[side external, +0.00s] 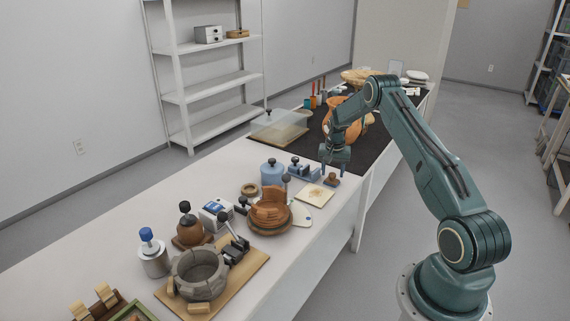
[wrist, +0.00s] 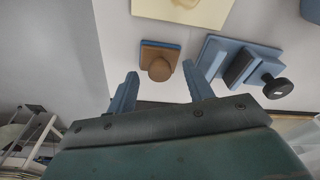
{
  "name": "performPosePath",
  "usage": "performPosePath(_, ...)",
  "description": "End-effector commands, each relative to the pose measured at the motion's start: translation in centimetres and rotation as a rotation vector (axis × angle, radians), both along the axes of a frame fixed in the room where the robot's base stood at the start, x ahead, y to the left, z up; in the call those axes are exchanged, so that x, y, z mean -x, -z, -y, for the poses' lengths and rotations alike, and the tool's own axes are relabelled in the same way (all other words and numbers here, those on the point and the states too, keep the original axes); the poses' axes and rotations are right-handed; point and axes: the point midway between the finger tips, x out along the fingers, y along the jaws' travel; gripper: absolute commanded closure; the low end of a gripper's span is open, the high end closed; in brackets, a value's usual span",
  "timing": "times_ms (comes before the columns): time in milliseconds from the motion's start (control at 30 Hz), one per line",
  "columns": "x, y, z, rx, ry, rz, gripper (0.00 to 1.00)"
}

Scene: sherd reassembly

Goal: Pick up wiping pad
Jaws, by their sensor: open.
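The wiping pad (side external: 332,181) is a small brown square block with a round knob on top. It lies on the white table just below my gripper (side external: 335,167) in the side view. In the wrist view the pad (wrist: 149,50) shows a blue layer along one edge, and its round brown knob (wrist: 160,68) appears between the two fingers. My gripper (wrist: 161,77) is open and empty, with its fingers apart on either side of the knob in the picture. I cannot tell the exact height of the fingertips above the pad.
A blue fixture with a black knob (wrist: 278,87) stands close to the right of the pad. A cream square tile (side external: 314,195) lies beside it. A blue lidded jar (side external: 272,173) and a brown pot assembly (side external: 270,209) stand to the left. The dark mat (side external: 290,151) lies behind.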

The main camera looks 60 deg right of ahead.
Motion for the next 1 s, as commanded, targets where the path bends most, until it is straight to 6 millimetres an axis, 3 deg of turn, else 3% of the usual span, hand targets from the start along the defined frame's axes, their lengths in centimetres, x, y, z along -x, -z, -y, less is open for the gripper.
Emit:
performPosePath(167,-0.06,0.99,0.19,0.001,0.0,0.002,0.48)
performPosePath(667,-0.05,1.05,0.17,0.001,0.0,0.001,0.48)
performPosePath(900,-0.05,1.05,0.17,0.001,0.0,0.001,0.94)
performPosePath(1000,-0.06,1.03,0.18,0.001,0.0,0.001,0.97)
